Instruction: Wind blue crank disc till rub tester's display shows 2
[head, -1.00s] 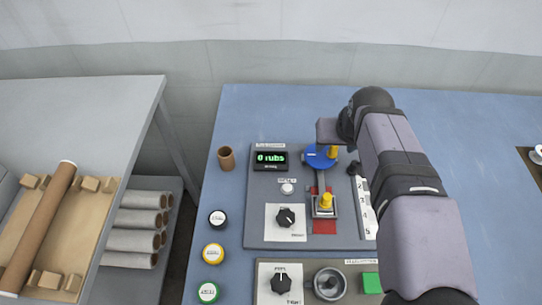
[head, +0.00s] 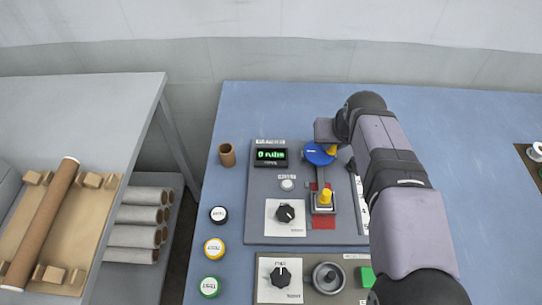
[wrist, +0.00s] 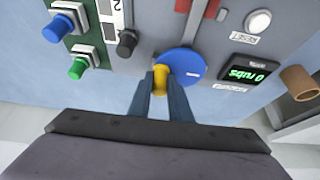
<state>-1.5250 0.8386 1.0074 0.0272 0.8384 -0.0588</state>
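The blue crank disc (head: 316,153) lies flat at the top of the rub tester panel, with a yellow knob (head: 332,151) upright near its edge. The disc (wrist: 188,66) and the knob (wrist: 160,79) also show in the wrist view. My gripper (wrist: 161,82) has its two fingers on either side of the knob, and they look closed against it. In the head view my arm hides the fingers. The green display (head: 271,155) reads 0 rubs. A rod runs from the disc to a carriage with a yellow top (head: 325,197) over a red strip (head: 322,223).
A white reset button (head: 287,184) and black dial (head: 285,214) sit left of the carriage. A second panel (head: 312,295) is nearer. A brown cup (head: 227,155) and several round coloured pieces line the left. A blue knob (wrist: 57,28) and green knob (wrist: 78,68) are nearby.

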